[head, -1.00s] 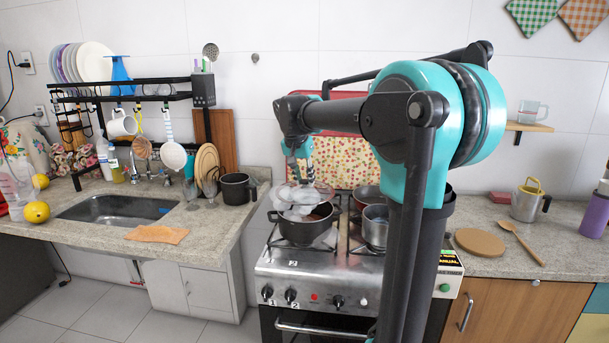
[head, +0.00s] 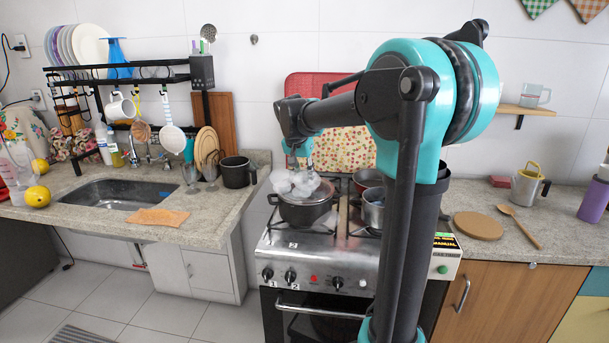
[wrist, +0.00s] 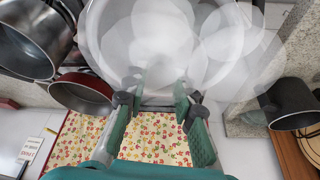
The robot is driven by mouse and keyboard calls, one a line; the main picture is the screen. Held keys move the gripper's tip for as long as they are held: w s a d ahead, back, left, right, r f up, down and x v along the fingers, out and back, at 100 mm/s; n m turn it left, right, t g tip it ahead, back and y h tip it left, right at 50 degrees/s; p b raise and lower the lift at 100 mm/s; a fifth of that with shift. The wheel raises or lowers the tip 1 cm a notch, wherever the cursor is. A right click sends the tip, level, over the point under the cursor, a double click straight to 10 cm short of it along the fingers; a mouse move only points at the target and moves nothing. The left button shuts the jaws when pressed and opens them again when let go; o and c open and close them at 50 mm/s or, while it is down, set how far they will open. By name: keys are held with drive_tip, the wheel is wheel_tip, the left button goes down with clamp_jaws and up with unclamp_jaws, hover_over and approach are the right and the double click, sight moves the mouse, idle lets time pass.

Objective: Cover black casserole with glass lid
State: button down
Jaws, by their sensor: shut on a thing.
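The black casserole (head: 304,214) stands on the front left burner of the stove, with its side handles showing. The glass lid (head: 318,195) lies low over its mouth, apparently on the rim; white puffs hide part of it, and I cannot tell whether it is fully seated. My gripper (head: 302,172) is just above the casserole. In the wrist view, my gripper (wrist: 160,88) is shut on the lid (wrist: 95,45), whose round, pale rim fills the top middle. The exact grip point is partly blurred, and the casserole is hidden beneath.
A steel pot (head: 374,212) and a red pan (head: 366,180) stand close to the right of the casserole. A floral panel (head: 343,152) rises behind the stove. White translucent puffs (head: 281,181) hang over the casserole.

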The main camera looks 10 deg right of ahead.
idle(0.4)
drive_tip(key=c, duration=0.6)
unclamp_jaws()
drive_tip(key=shift+r, duration=3.45)
